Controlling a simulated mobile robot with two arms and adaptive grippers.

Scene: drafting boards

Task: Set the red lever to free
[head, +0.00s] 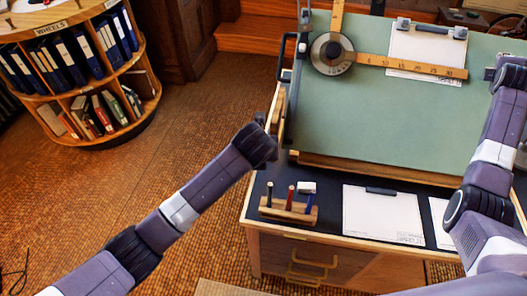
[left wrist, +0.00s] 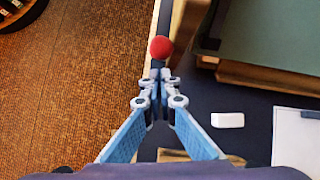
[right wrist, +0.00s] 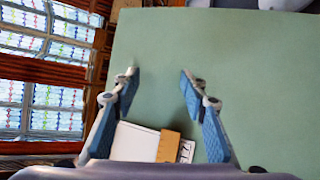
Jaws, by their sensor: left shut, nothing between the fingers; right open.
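The red lever shows as a round red knob (left wrist: 161,48) at the left side of the drafting desk, in the left wrist view. My left gripper (left wrist: 158,82) is shut and empty, its tips just short of the knob in the picture; I cannot tell whether they touch its stem. In the head view my left wrist is beside the green board's left edge, and the knob and fingers are hidden. No lever marking is readable. The green drafting board (head: 400,125) is tilted up. My right gripper (right wrist: 158,75) is open and empty over the board.
A wooden pen holder (head: 288,208), a white eraser (head: 306,188) and a white paper pad (head: 383,215) lie on the dark desk top. A drafting ruler head (head: 333,53) is on the board. A round binder shelf (head: 85,90) stands left; floor between is clear.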

